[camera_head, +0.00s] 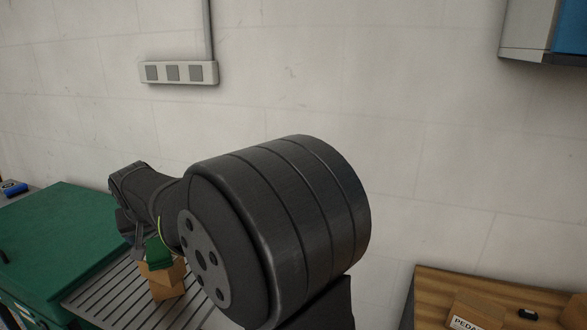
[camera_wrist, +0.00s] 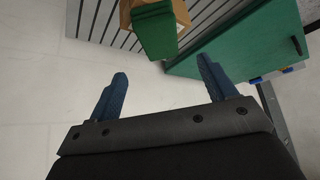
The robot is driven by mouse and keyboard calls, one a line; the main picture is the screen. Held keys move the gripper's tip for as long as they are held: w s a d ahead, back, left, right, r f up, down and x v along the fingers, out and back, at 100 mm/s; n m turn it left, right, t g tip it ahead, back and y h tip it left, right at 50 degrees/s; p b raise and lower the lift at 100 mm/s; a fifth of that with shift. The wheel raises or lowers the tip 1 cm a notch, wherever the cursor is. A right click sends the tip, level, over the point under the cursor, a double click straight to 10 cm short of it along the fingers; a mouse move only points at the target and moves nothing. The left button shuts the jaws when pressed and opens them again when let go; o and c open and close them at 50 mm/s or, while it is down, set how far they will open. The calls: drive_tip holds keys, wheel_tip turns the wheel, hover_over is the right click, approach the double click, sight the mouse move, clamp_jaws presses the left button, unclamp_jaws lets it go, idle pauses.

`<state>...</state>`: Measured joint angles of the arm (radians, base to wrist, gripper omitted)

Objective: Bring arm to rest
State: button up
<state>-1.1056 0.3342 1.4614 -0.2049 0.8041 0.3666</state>
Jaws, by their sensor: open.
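My gripper (camera_wrist: 160,80) shows in the wrist view with its two blue fingers wide apart and nothing between them. A green block-like thing (camera_wrist: 153,30) lies just beyond the fingertips, against a cardboard box (camera_wrist: 181,12). In the head view the green thing (camera_head: 158,252) sits on top of the cardboard box (camera_head: 166,284), which stands on a grey slatted surface (camera_head: 112,298). My arm covers the middle of the head view and hides most of the gripper and part of the slatted surface.
A green surface (camera_head: 55,232) lies left of the slats. A wooden surface (camera_head: 553,294) at the lower right holds a box marked "PEDA" (camera_head: 475,316) and a small dark item (camera_head: 527,314). A socket strip (camera_head: 178,72) and a cabinet (camera_head: 527,32) are on the wall.

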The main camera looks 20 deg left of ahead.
sight(157, 246)
drive_tip(key=x, duration=1)
drive_tip(key=shift+s+d, duration=0.1)
drive_tip(key=shift+s, duration=0.05)
drive_tip(key=shift+r, duration=1.85)
drive_tip(key=shift+f, duration=0.15)
